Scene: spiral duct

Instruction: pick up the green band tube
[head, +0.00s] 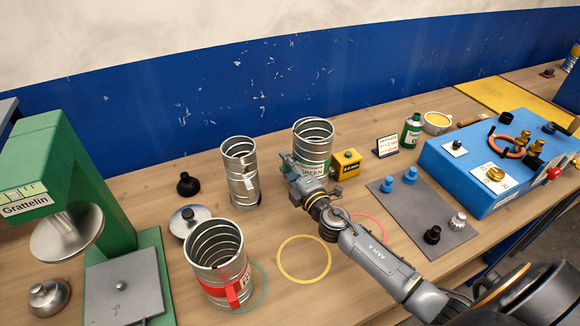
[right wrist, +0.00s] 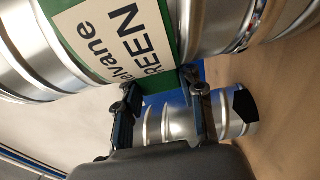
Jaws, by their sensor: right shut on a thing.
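The green band tube (head: 313,134) is a silvery spiral duct with a green band and a white label, in the back middle of the bench. In the right wrist view its label (right wrist: 110,35) fills the top, reading "REEN". My right gripper (head: 296,172) is shut on this tube, at its near left side in the head view. Its two fingers (right wrist: 163,100) reach the green band in the wrist view. The tube looks upright; its foot is partly hidden by my arm, so I cannot tell if it touches the bench. My left gripper is out of view.
A plain tube (head: 240,172) stands close to the left, and a red band tube (head: 217,262) nearer the front. A yellow box (head: 346,164) is just right of the gripper. A yellow ring (head: 304,278) lies in front. A green press (head: 60,160) is far left.

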